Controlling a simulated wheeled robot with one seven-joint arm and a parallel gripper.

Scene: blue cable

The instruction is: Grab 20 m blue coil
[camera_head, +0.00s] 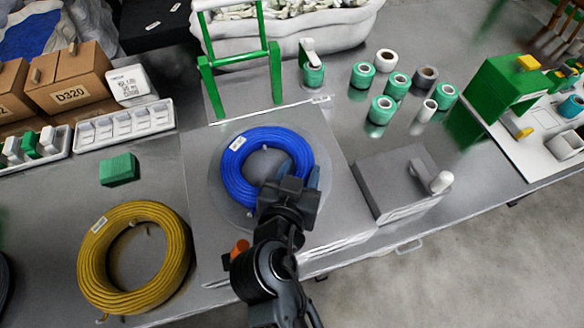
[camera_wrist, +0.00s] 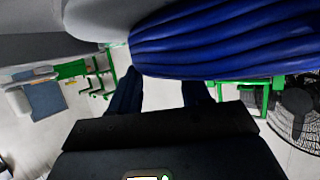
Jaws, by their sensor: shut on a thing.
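A blue cable coil (camera_head: 238,168) lies on a round plate on the grey platform in the middle of the table, with a small white tag on it. My gripper (camera_head: 291,180) is at the coil's lower right side in the head view, shut on the coil. In the wrist view the blue coil (camera_wrist: 230,40) fills the upper right, right in front of my gripper (camera_wrist: 158,95). The fingertips and the part of the coil between them are mostly hidden.
A yellow coil (camera_head: 92,262) lies at the left. A green block (camera_head: 119,169) and cardboard boxes (camera_head: 75,78) are behind it. A green frame (camera_head: 240,58) stands behind the blue coil. A grey box (camera_head: 395,182) is at its right, with several green tape rolls (camera_head: 382,108) beyond.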

